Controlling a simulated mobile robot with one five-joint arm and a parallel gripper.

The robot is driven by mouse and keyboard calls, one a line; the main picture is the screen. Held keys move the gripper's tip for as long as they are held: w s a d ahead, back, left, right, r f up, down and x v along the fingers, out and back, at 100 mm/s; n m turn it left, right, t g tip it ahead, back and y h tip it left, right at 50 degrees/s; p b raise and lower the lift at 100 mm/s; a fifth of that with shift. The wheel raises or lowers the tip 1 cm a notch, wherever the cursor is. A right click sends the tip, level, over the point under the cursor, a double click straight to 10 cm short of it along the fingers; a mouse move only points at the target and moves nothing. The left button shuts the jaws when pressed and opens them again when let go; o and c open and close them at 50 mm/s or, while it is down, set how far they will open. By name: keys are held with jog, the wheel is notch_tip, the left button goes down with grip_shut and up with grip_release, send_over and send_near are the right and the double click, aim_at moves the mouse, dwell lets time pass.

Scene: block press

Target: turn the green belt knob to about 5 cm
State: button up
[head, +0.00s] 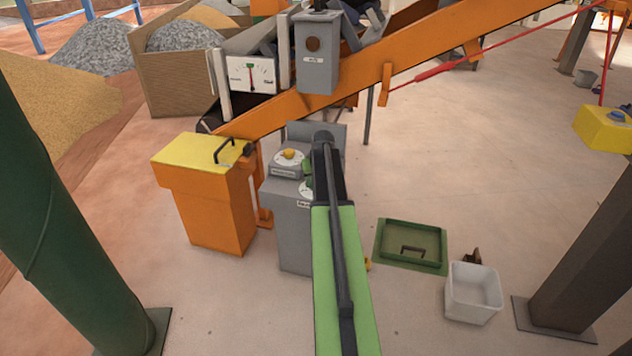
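A grey control pedestal (292,225) stands in the middle of the head view. My green and black arm reaches from the bottom up over the pedestal's right side. My gripper is hidden behind the arm, and I cannot see whether it touches the knob.
An orange cabinet with a yellow top (200,153) stands left of the pedestal. An orange conveyor (400,58) and a gauge (251,75) are behind. A green floor hatch (378,250) and a white bin (473,293) are at right. A green post (60,210) stands at left.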

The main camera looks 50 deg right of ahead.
jog(key=m, duration=0.2)
jog(key=m+g+h, duration=0.1)
jog(key=m, duration=0.2)
jog(key=shift+w+a+g+h, duration=0.1)
jog(key=shift+w+g+h, duration=0.05)
jog(key=shift+g+h, duration=0.15)
jog(key=m+g, duration=0.1)
jog(key=m, duration=0.4)
jog(key=shift+g+h, duration=0.3)
jog(key=shift+g, duration=0.1)
jog(key=shift+m, duration=0.4)
jog(key=o, duration=1.3)
jog(key=shift+o, duration=0.2)
jog(key=w+p+v, duration=0.1)
jog(key=p+v, duration=1.5)
jog(key=v, duration=0.1)
jog(key=shift+s+r, duration=0.2)
jog(key=shift+s, duration=0.1)
